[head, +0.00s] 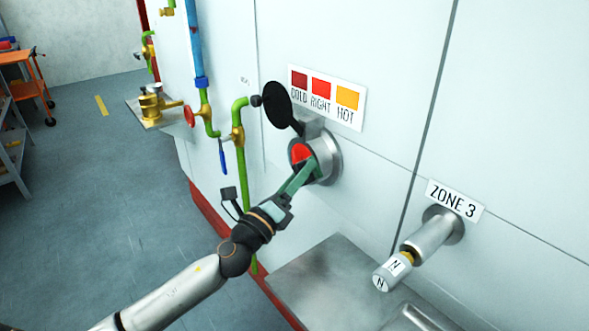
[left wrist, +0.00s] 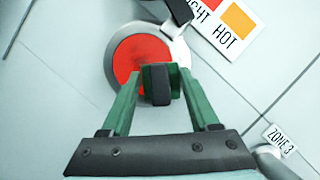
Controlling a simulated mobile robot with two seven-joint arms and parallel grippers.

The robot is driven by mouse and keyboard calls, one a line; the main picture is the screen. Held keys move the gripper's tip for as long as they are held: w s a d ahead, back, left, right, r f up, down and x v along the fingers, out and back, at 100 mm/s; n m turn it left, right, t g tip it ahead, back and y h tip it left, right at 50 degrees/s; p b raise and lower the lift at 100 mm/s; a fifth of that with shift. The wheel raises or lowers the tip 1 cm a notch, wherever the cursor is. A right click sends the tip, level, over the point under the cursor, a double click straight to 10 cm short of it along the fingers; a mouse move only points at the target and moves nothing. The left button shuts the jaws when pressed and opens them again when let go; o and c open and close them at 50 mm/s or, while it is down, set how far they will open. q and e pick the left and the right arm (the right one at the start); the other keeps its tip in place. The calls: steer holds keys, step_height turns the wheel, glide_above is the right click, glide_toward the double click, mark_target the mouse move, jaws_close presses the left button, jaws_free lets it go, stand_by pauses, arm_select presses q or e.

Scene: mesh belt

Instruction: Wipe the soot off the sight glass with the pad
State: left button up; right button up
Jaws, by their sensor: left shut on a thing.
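The sight glass (head: 300,152) shows glowing red inside a round metal collar (head: 329,157) on the pale wall. In the left wrist view the glass (left wrist: 130,62) is mostly clear red; its middle right is hidden behind the pad and fingers, and I cannot tell how much soot is on it. My left gripper (head: 301,174) has green fingers, shut on the pad (left wrist: 160,86), a small block with a dark grip. The pad is in front of the glass, seemingly at its surface; contact is not certain. My right gripper is not in view.
A ZONE 3 cylinder (head: 430,238) juts out at right, above a metal ledge (head: 325,282).

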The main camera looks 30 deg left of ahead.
mark_target(300, 156)
arm_select(q)
steer(key=shift+w+a+b, duration=0.3)
steer(key=shift+w+a, duration=0.05)
steer(key=shift+a, duration=0.45)
steer(key=shift+w+a+b, duration=0.25)
steer(key=shift+w+a, duration=0.1)
steer(key=shift+a, duration=0.4)
steer(key=shift+w+a+b, duration=0.3)
steer(key=shift+w+a, duration=0.05)
steer(key=shift+a, duration=0.5)
steer(key=shift+w+a+b, duration=0.25)
steer(key=shift+w+a, duration=0.05)
steer(key=shift+a, duration=0.5)
steer(key=shift+s, duration=0.1)
steer(key=shift+s+a+b, duration=0.15)
steer(key=shift+s+a, duration=0.2)
steer(key=shift+s, duration=0.55)
steer(key=shift+s+a+b, duration=0.1)
steer(key=shift+s+a, duration=0.3)
steer(key=shift+s, duration=0.5)
steer(key=shift+s+a+b, duration=0.15)
steer(key=shift+s+a, duration=0.2)
steer(key=shift+s, duration=0.55)
